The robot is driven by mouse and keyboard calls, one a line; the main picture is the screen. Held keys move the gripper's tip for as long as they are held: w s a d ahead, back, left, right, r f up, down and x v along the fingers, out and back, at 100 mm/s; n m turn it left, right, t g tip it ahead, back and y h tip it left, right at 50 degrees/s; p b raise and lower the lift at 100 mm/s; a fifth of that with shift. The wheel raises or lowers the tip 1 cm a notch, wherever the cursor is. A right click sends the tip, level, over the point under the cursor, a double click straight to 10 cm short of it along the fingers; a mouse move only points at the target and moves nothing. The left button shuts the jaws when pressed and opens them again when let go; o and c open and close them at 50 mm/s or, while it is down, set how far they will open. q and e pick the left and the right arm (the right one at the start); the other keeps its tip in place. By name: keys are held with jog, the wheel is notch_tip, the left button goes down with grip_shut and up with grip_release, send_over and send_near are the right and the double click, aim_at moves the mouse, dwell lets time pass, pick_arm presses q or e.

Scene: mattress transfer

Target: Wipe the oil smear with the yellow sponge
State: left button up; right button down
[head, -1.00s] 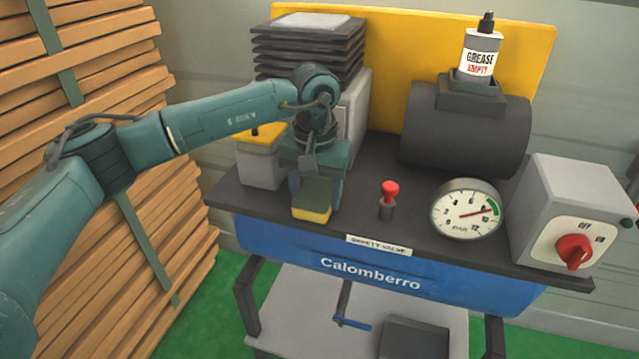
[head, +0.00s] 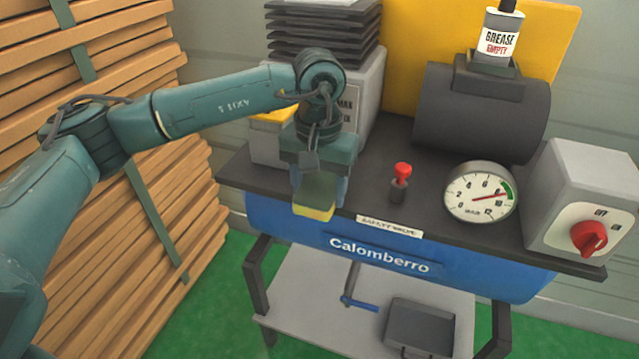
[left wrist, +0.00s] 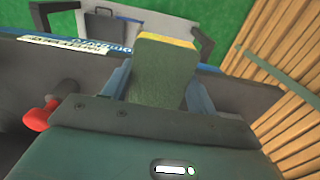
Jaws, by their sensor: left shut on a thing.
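My left gripper (head: 318,193) is shut on the sponge (head: 314,211), which has a yellow layer and a green layer. The sponge hangs below the fingers, over the front edge of the dark bench top (head: 360,199), left of the red-knobbed valve (head: 401,178). In the left wrist view the sponge (left wrist: 162,68) sits between the fingers, its yellow side toward the front edge. I cannot tell whether it touches the bench. I see no oil smear; it may be hidden under the gripper or sponge. My right gripper is not in view.
A pressure gauge (head: 480,193) and a grey switch box (head: 583,205) stand to the right. A dark cylinder (head: 482,112) with a grease bottle (head: 501,38) is behind. Stacked planks (head: 130,200) stand at the left. A lower shelf (head: 300,297) lies below.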

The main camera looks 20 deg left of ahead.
pick_arm(q)
jog(key=shift+r+p, duration=1.7)
jog(key=shift+r, duration=1.3)
jog(key=shift+r, duration=0.15)
jog(key=shift+r+p, duration=0.7)
jog(key=shift+r, duration=0.7)
